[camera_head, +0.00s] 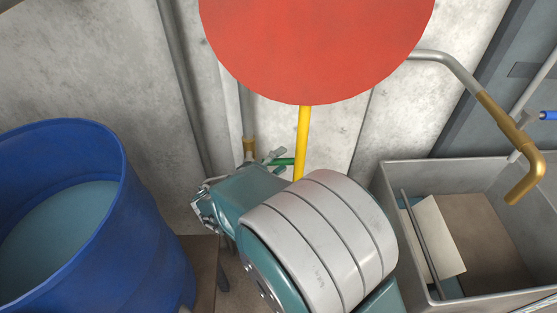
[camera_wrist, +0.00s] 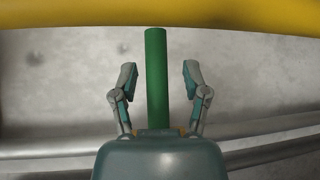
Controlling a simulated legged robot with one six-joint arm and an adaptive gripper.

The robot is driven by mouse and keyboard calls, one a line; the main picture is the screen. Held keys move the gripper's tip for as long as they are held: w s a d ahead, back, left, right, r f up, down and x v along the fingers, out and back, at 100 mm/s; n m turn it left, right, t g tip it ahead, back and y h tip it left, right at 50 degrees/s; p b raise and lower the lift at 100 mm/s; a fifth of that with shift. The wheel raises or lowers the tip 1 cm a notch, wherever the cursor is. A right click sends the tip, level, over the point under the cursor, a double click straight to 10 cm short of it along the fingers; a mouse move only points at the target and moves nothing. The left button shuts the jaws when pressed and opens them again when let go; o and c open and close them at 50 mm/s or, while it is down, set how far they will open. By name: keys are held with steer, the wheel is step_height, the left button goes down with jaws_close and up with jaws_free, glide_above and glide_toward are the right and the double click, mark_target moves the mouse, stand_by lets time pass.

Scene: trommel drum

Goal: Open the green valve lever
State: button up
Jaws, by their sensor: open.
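The green valve lever (camera_wrist: 156,65) is a plain green bar standing upright in the wrist view. My gripper (camera_wrist: 159,80) is open, with one finger on each side of the lever and a visible gap to both. The lever's lower end is hidden behind the gripper's body. In the head view, a short piece of the green lever (camera_head: 284,161) shows beside my gripper (camera_head: 273,157), just left of the yellow pole. My arm hides what lies below. I cannot tell how deep the lever sits between the fingers.
A yellow pole (camera_head: 303,140) bearing a red disc (camera_head: 315,45) stands close by; yellow also spans the top of the wrist view (camera_wrist: 160,14). A blue barrel (camera_head: 150,240) is at left. A grey basin (camera_head: 395,205) and a bent pipe (camera_head: 525,175) are at right.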

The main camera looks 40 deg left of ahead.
steer(key=shift+d+r, duration=0.15)
steer(key=shift+d, duration=0.25)
steer(key=shift+c, duration=0.9)
jaws_close()
steer(key=shift+a, duration=0.1)
